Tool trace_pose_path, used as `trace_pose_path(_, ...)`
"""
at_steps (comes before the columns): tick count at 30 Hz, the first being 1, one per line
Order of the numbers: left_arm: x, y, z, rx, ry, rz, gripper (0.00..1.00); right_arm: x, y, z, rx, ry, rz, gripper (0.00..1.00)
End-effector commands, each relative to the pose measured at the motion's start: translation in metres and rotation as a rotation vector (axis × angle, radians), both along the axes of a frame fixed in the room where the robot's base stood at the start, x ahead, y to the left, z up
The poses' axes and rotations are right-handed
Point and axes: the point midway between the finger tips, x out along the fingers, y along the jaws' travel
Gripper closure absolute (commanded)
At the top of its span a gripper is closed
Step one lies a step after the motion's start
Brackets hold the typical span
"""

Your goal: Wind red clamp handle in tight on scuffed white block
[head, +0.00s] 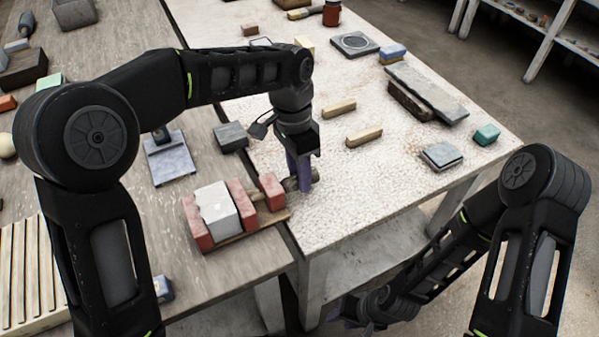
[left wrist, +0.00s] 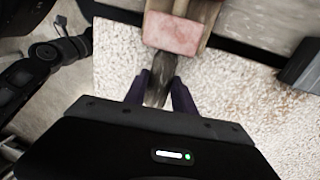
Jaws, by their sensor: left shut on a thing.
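The red clamp has a wooden base (head: 233,236) and red blocks. The scuffed white block (head: 214,203) stands between the left red jaw (head: 196,225) and the middle red jaw (head: 243,206); it appears to touch both, though a small gap cannot be ruled out. A red end block (head: 272,191) stands further right and also shows in the left wrist view (left wrist: 171,33). My left gripper (head: 302,180) is shut on the brownish handle (left wrist: 159,78), right of the end block. My right gripper (head: 347,318) is low at the bottom, its fingers mostly hidden.
The clamp lies near the right edge of the brown table (head: 180,255), beside a pale table (head: 380,180). A grey block (head: 230,136) and a blue-grey plate (head: 170,160) lie behind it. Two wooden sticks (head: 364,137) lie on the pale table, which has free room around them.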

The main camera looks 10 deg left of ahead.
Motion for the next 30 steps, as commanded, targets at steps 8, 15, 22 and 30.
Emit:
trace_pose_path(8, 0.004, 0.003, 0.007, -0.116, 0.183, 0.008, 1.00, 0.000, 0.000, 0.048, 0.000, 0.002, 0.001, 0.64)
trace_pose_path(15, 0.007, 0.004, 0.007, -0.237, 0.362, 0.002, 1.00, -0.004, -0.001, 0.091, -0.006, 0.013, -0.001, 0.64)
trace_pose_path(22, 0.007, 0.004, -0.001, -0.272, 0.407, 0.002, 1.00, -0.008, -0.003, 0.104, -0.014, 0.025, -0.005, 0.64)
trace_pose_path(30, 0.007, 0.004, -0.004, -0.273, 0.407, 0.002, 1.00, -0.008, -0.003, 0.102, -0.014, 0.025, -0.005, 0.64)
